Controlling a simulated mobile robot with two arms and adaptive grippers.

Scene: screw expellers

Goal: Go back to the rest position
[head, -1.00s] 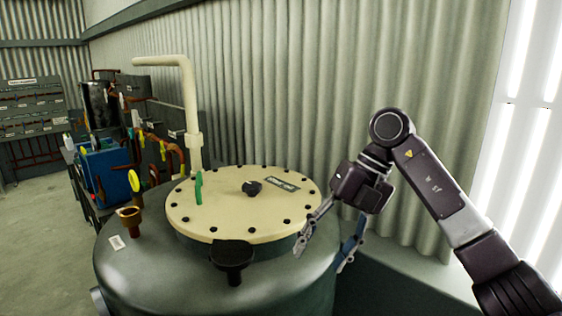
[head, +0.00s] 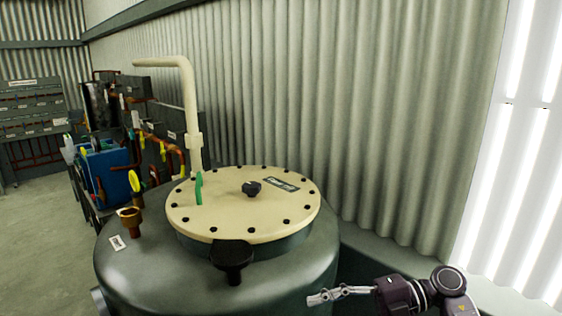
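My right gripper (head: 340,294) shows at the bottom of the head view, right of centre. Its fingers point left, beside the lower right side of the grey-green tank (head: 130,275). I see the fingers from the side, close together in the picture, so their opening is unclear. I see nothing held in them. My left gripper is not in view.
The tank has a cream bolted lid (head: 235,215) with a dark knob (head: 251,188) and a green handle (head: 199,188). A corrugated wall (head: 350,120) stands behind.

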